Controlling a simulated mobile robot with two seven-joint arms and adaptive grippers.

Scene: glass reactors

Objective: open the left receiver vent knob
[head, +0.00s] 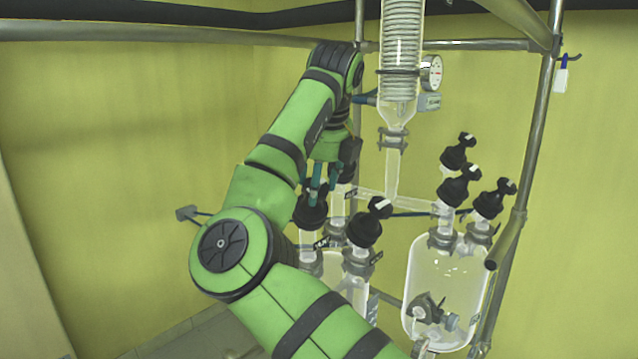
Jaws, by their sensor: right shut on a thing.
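The left receiver (348,289) is a glass vessel with several black-topped necks, partly hidden behind my arm. My right gripper (318,188) reaches down from above and is shut on the black knob (311,216) on its leftmost neck. The teal fingers are around the top of this knob, and its exact turn position is hidden. A label by this neck is too small to read for certain. Another black knob (369,223) with a white mark stands just to the right, clear of the fingers. My left gripper is not in view.
The right receiver (447,283) carries several black knobs and a lower valve (430,308). A glass column (402,75) with a round gauge (432,72) hangs above. Metal frame poles (533,130) stand close at the right. Free room lies at the left.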

